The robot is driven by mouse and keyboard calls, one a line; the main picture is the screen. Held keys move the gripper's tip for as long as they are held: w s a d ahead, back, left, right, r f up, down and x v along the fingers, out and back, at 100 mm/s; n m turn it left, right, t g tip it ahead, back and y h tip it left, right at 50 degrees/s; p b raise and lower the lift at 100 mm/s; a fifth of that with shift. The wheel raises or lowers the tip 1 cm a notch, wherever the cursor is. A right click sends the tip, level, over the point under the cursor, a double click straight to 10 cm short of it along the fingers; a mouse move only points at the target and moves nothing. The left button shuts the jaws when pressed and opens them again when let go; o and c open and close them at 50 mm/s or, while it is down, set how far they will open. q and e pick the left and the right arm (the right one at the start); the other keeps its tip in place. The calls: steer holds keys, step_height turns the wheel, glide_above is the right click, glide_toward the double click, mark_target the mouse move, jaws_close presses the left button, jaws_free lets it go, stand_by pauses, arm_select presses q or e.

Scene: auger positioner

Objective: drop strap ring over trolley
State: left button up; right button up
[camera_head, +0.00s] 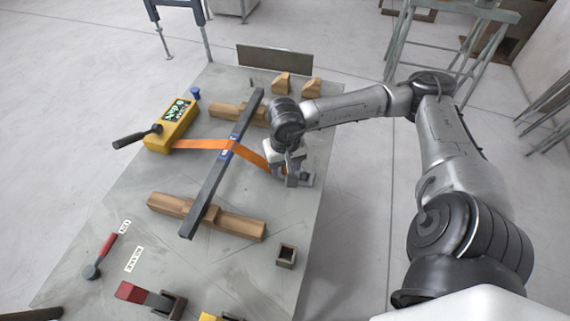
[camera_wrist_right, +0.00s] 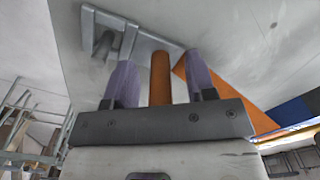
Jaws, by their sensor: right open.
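A grey metal bracket (camera_wrist_right: 130,35), perhaps the trolley, lies just beyond the fingertips. I cannot make out the ring or whether it sits around anything. My left gripper is not in view.
Wooden blocks (camera_head: 207,217) lie under the bar, with two smaller ones (camera_head: 282,83) at the back. A square tube (camera_head: 286,256), a red-handled tool (camera_head: 106,245) and a red clamp piece (camera_head: 131,292) are at the near side. The table's right edge is close to my right gripper.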

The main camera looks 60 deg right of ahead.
step_height(320, 180, up, 14)
steer(key=p, duration=0.5)
steer(key=shift+f, duration=0.1)
stand_by(0.5)
